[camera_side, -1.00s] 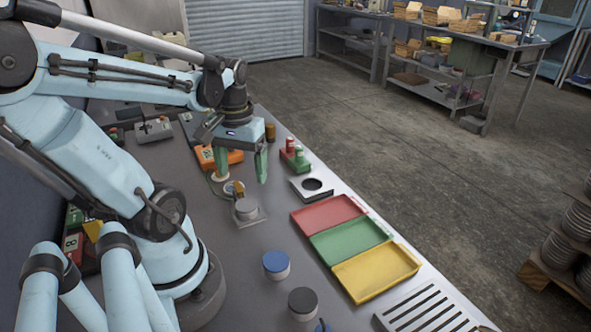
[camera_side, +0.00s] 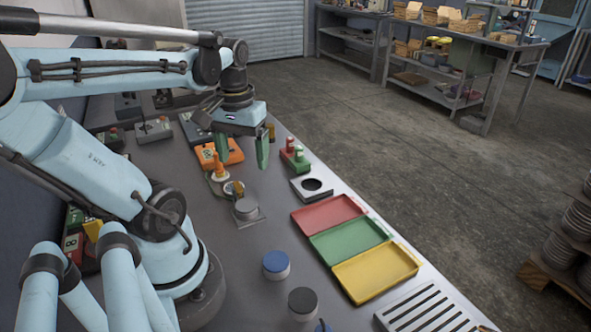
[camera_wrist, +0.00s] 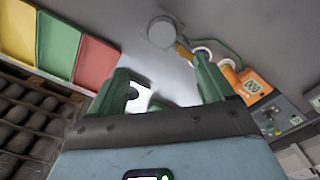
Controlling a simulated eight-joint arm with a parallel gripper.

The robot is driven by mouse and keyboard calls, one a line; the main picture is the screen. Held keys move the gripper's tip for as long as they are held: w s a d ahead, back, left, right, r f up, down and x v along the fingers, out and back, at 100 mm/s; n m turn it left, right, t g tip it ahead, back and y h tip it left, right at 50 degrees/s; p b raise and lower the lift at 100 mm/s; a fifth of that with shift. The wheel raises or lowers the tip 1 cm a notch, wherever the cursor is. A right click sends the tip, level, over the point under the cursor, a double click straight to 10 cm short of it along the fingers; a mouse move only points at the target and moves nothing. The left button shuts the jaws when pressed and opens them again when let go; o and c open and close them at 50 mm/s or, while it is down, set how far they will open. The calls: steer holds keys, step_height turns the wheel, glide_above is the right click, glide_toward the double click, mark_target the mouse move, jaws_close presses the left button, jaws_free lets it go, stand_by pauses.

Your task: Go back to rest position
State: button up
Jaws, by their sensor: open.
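My gripper (camera_side: 241,155) hangs above the far part of the grey bench in the side view, with its two green fingers pointing down. The fingers are apart and nothing shows between them. In the wrist view my gripper (camera_wrist: 160,85) also shows its green fingers spread with an empty gap. The fingers are clear of the bench. Below and nearer the camera is a round grey weight-like piece on a square plate (camera_side: 247,209); it also shows in the wrist view (camera_wrist: 162,31).
Red (camera_side: 327,214), green (camera_side: 348,239) and yellow (camera_side: 375,273) trays line the bench's right edge. An orange meter (camera_side: 226,152), a green block with red-topped posts (camera_side: 295,157), a holed plate (camera_side: 312,187) and a blue-topped jar (camera_side: 276,262) stand around. Bare bench lies left of the trays.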

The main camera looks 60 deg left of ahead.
steer(key=w+d+m+t, duration=0.7)
steer(key=w+d, duration=0.3)
steer(key=d, duration=0.4)
steer(key=shift+w+m, duration=0.35)
steer(key=shift+m, duration=0.55)
